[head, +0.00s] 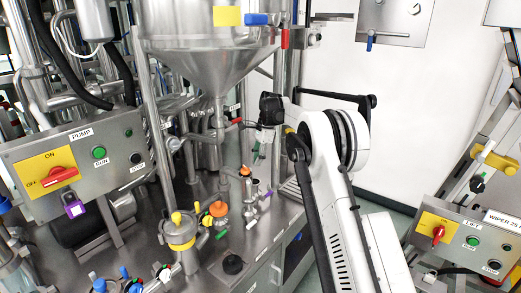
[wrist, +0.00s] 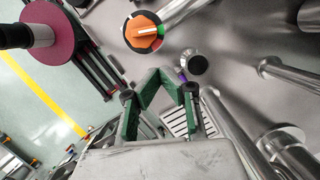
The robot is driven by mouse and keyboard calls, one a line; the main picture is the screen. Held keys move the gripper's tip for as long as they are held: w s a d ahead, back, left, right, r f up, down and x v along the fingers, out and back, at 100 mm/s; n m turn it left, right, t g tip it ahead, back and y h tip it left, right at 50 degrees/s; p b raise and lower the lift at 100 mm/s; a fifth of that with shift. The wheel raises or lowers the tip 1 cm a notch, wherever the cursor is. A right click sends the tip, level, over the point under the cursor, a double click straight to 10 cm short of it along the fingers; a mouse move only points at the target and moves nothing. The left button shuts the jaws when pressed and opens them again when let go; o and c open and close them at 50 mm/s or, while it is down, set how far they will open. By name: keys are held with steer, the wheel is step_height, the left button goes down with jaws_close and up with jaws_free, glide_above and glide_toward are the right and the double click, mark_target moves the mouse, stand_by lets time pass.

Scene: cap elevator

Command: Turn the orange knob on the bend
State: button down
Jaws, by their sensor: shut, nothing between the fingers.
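An orange knob (wrist: 145,31) with a raised ridge and a dark round rim shows at the top of the wrist view. In the head view, one orange knob (head: 245,171) tops a thin upright pipe, and a larger orange knob (head: 219,209) sits lower left on a metal fitting. I cannot tell which of these the wrist view shows. My gripper (wrist: 159,75) has green fingers with the tips together and nothing between them. Its tips appear below the knob in the wrist picture, apart from it. In the head view my gripper (head: 262,146) is small and partly hidden near the thin pipe.
A small metal cup (wrist: 194,62) stands right of the orange knob. Steel pipes (wrist: 290,78) crowd the right side of the wrist view. A magenta disc (wrist: 51,31) is at upper left.

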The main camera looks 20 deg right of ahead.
mark_target(245, 170)
steer(key=shift+s+a+r, duration=0.1)
steer(key=shift+s+a, duration=0.1)
steer(key=shift+a, duration=0.65)
steer(key=shift+s+a+r, duration=0.1)
steer(key=shift+s+a, duration=0.1)
steer(key=shift+a, duration=0.65)
